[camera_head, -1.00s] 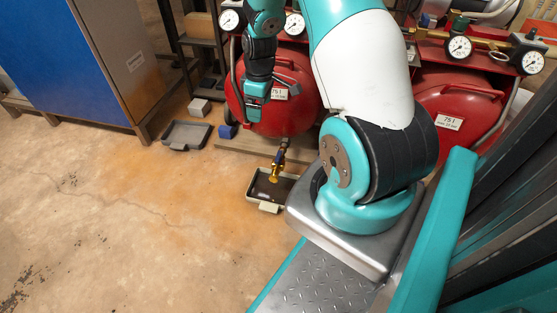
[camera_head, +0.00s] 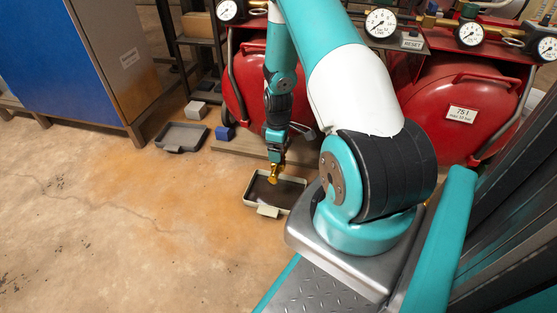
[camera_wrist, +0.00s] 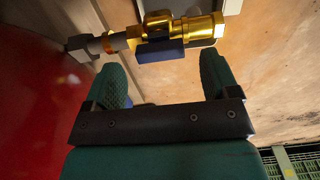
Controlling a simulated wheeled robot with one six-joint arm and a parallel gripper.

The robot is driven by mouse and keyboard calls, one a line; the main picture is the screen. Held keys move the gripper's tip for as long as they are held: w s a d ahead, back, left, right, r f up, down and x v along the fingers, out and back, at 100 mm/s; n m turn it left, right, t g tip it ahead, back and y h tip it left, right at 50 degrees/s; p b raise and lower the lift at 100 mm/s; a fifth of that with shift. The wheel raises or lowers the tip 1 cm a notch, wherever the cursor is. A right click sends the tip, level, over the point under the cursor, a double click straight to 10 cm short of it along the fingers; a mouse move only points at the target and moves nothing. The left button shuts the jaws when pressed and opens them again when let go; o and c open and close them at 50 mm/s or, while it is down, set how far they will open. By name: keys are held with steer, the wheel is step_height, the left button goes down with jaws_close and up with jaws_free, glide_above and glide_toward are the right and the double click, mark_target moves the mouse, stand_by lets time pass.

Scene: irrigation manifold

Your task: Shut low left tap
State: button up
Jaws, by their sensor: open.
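A brass tap (camera_wrist: 205,27) shows in the wrist view, on a grey pipe stub that comes from the red tank (camera_wrist: 30,90) at left. Its blue lever (camera_wrist: 160,51) lies along the tap's body. In the head view the tap's brass outlet (camera_head: 275,173) hangs above a shallow tray (camera_head: 254,198); its lever is hidden behind my gripper there. My gripper (camera_wrist: 160,66) is open, with one finger on each side and nothing between them. Its fingertips point at the tap and lever, and appear apart from them. It also shows in the head view (camera_head: 276,152).
A second red tank (camera_head: 470,95) stands at right, with gauges (camera_head: 380,23) above. On the floor are a grey tray (camera_head: 182,136), a blue block (camera_head: 224,133) and a grey block (camera_head: 195,110). A blue cabinet (camera_head: 60,60) stands at left. The floor at front left is clear.

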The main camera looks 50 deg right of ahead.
steer(key=shift+f+b, duration=0.45)
steer(key=shift+f, duration=0.85)
steer(key=c, duration=0.9)
